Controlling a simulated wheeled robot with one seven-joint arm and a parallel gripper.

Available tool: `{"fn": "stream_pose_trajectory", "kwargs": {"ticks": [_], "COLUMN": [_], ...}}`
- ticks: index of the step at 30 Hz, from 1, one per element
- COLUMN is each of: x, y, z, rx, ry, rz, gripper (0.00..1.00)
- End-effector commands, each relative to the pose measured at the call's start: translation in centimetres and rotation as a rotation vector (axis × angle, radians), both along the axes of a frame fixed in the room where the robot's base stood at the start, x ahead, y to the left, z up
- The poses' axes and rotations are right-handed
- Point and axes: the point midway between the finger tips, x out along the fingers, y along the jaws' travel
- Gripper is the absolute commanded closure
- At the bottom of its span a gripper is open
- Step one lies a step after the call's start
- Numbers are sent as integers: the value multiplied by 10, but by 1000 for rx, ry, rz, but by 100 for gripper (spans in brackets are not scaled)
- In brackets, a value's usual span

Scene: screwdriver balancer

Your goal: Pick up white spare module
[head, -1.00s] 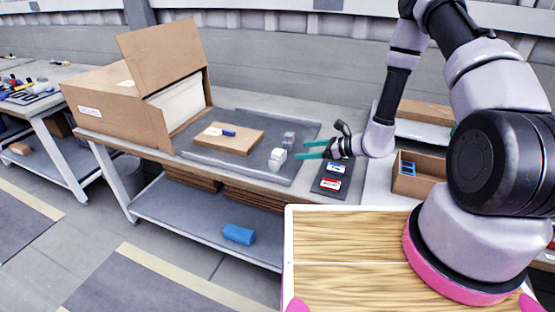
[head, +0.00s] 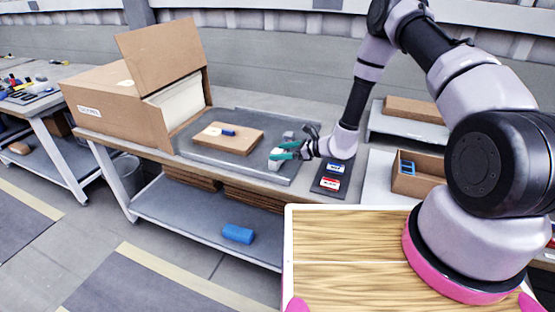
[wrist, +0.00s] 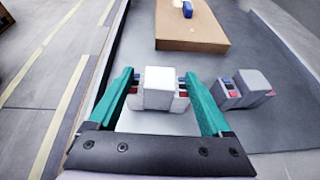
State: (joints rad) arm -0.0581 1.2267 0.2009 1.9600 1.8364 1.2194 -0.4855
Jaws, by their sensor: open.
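The white module (wrist: 159,88) sits on the grey mat between the two green fingers of my gripper (wrist: 160,95) in the wrist view. It has a raised white top and small blue and red parts on its sides. My gripper is open around it, with a finger on each side; whether the fingers touch it I cannot tell. In the head view my gripper (head: 285,151) partly covers the white module (head: 275,163). A grey module (wrist: 248,88) with blue and red parts stands just right of the right finger; it also shows in the head view (head: 289,136).
A wooden board (head: 228,138) with a blue item lies on the mat (head: 240,168) beyond the modules. An open cardboard box (head: 125,110) stands at the left. A dark tray (head: 328,188) with blue and red labelled items lies right of the mat.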

Motion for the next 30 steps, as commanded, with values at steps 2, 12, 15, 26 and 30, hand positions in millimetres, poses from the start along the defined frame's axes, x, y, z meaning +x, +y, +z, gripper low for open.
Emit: {"fn": "stream_pose_trajectory", "kwargs": {"ticks": [2, 12, 15, 26, 30], "x": [0, 0, 0, 0, 0], "y": [0, 0, 0, 0, 0], "z": [0, 1, 1, 29, 58], "rx": [0, 1, 1, 2, 1], "ry": [0, 0, 0, -4, -5], "rz": [0, 1, 1, 1, 2], "gripper": [18, 100, 100, 100, 100]}}
